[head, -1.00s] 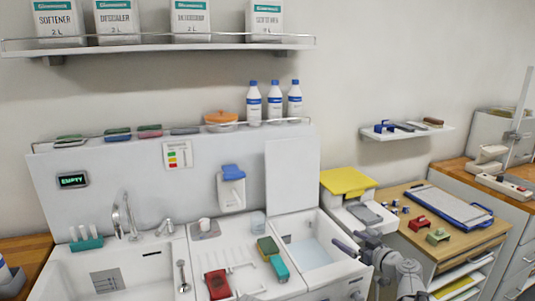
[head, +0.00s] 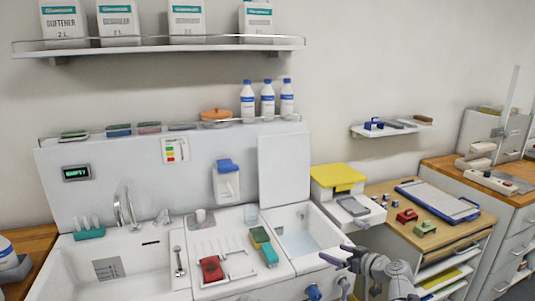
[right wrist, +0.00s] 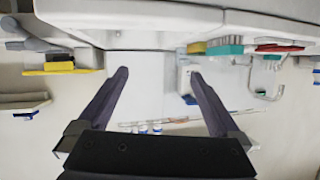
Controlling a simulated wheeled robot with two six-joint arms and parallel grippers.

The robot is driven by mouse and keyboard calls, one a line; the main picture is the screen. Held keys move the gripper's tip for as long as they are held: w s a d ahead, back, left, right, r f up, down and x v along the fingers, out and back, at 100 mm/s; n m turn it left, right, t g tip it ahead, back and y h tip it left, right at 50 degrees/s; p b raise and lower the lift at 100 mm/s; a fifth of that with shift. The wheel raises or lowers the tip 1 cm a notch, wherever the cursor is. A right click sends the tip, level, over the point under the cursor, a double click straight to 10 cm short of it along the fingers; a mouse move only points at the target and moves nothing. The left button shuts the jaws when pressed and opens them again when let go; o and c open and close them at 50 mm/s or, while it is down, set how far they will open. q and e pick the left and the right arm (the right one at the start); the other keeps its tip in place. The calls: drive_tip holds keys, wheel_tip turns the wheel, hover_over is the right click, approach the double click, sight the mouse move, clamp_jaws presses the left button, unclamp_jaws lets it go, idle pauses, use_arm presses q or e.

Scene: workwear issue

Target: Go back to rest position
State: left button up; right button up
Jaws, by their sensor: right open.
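My right gripper (head: 338,259) is at the lower right of the head view, in front of the white basin (head: 334,241) at the right end of the sink unit. It is open, with nothing between its fingers. In the right wrist view the two dark fingers of the right gripper (right wrist: 158,75) stand wide apart, with the sink unit and wall behind them upside down. My left gripper is not in view.
Bottles (head: 267,104) stand on a ledge behind.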

drive_tip(key=s+a+f+m+g+h, duration=0.1)
drive_tip(key=s+a+f+g+h, duration=0.1)
drive_tip(key=s+a+f+g, duration=0.35)
drive_tip(key=s+a+f+m+g+h, duration=0.2)
drive_tip(key=s+f+g, duration=0.1)
drive_tip(key=s+f, duration=0.55)
drive_tip(key=s+d+m+g+h, duration=0.2)
drive_tip(key=s+d+g+h, duration=0.15)
drive_tip(key=s, duration=0.45)
drive_tip(key=s+a+r+n+p, duration=0.1)
drive_tip(key=s+a, duration=0.1)
drive_tip(key=a, duration=0.4)
drive_tip(key=s+a+r+n+h+p, duration=0.1)
drive_tip(key=s+a+n, duration=0.1)
drive_tip(key=a, duration=0.3)
drive_tip(key=shift+s+a, duration=0.4)
drive_tip(key=shift+s, duration=0.15)
drive_tip(key=shift+c, duration=0.2)
